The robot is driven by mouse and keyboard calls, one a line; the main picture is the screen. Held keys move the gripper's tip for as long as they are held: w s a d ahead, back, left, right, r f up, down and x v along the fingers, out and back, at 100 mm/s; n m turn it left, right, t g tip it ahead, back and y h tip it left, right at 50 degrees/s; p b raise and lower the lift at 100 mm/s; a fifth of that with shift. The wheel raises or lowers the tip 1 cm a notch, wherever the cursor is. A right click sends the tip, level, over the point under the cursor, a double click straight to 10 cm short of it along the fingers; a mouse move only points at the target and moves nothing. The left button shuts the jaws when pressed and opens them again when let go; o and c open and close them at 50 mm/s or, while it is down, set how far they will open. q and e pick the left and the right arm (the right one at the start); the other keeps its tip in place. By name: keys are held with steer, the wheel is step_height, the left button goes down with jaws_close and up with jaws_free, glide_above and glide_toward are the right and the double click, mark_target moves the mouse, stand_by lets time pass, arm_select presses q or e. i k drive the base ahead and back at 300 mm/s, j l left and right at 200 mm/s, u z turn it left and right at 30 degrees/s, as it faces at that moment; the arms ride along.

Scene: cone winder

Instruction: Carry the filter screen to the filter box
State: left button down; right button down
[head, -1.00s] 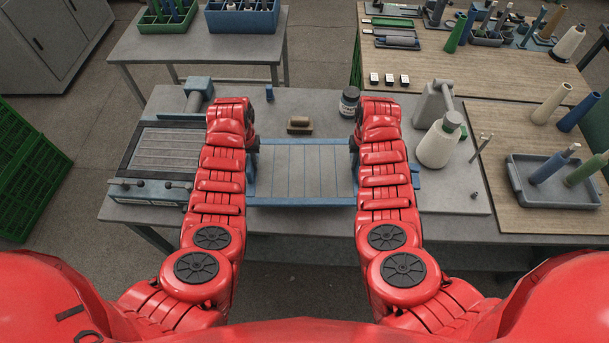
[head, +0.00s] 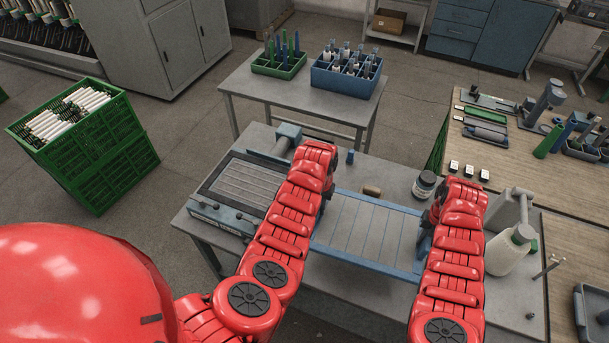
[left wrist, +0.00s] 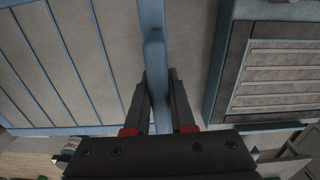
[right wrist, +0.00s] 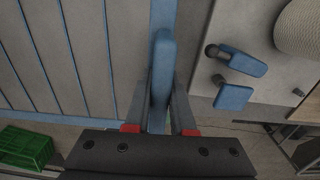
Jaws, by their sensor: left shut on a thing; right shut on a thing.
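The filter screen (head: 366,230) is a flat grey panel with a blue frame and thin blue bars, level at the middle of the grey table. My left gripper (left wrist: 159,88) is shut on the blue bar at its left side. My right gripper (right wrist: 161,92) is shut on the blue bar at its right side. In the head view my arms hide both sets of fingertips. I cannot tell whether the screen touches the table. The filter box (head: 218,222), grey with a dark-rimmed slatted top, is left of the screen and apart from it; it also shows in the left wrist view (left wrist: 236,70).
A tan block (head: 372,190) and a dark-lidded jar (head: 424,185) are behind the screen. A grey-blue cylinder unit (head: 287,138) sits behind the box. A green crate (head: 110,160) stands on the floor at left.

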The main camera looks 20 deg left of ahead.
mark_target(250, 184)
steer(key=j+z, duration=0.1)
steer(key=z, duration=0.4)
steer(key=j+z, duration=0.1)
steer(key=z, duration=0.35)
steer(key=j+z, duration=0.1)
steer(key=z, duration=0.4)
steer(key=k+z, duration=0.1)
steer(key=z, duration=0.35)
steer(key=j+z, duration=0.1)
steer(key=z, duration=0.4)
steer(key=k+z, duration=0.15)
steer(key=z, duration=0.35)
steer(key=k+z, duration=0.55)
steer(key=k, duration=0.25)
steer(key=u, duration=0.45)
steer(key=k+u, duration=0.1)
steer(key=u, duration=0.35)
steer(key=j+u, duration=0.1)
steer(key=u, duration=0.35)
steer(key=k+j+u, duration=0.1)
steer(key=u, duration=0.8)
steer(key=j+u, duration=0.15)
steer(key=u, duration=0.3)
steer(key=j+u, duration=0.1)
steer(key=u, duration=0.35)
